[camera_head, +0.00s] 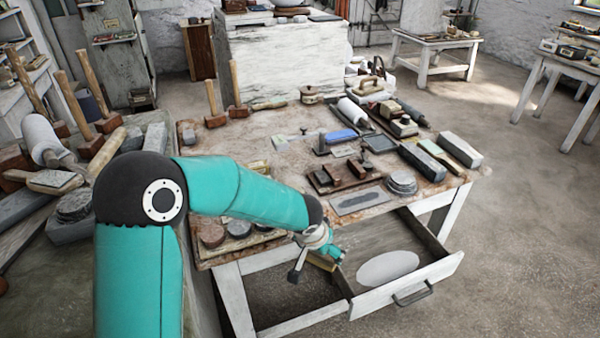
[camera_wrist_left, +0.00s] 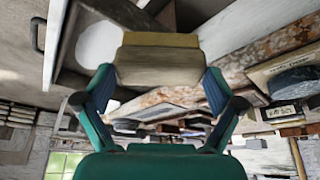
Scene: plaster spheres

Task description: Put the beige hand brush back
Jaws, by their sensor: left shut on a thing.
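My left gripper (camera_head: 326,252) is shut on the beige hand brush (camera_head: 322,263), at the left end of the open drawer (camera_head: 407,297), in front of the table's front edge. In the left wrist view the beige brush (camera_wrist_left: 160,58) sits between the two fingertips and appears gripped from both sides. The open drawer also shows in the left wrist view (camera_wrist_left: 52,42), beyond the brush. My right gripper is not in view.
A white oval piece (camera_head: 388,268) lies in the drawer, with bare floor around it. The workbench (camera_head: 270,135) above carries mallets, grey blocks, a wooden tray (camera_head: 343,176) and several tools. A grey plate (camera_head: 360,200) lies near its front edge. Open floor lies to the right.

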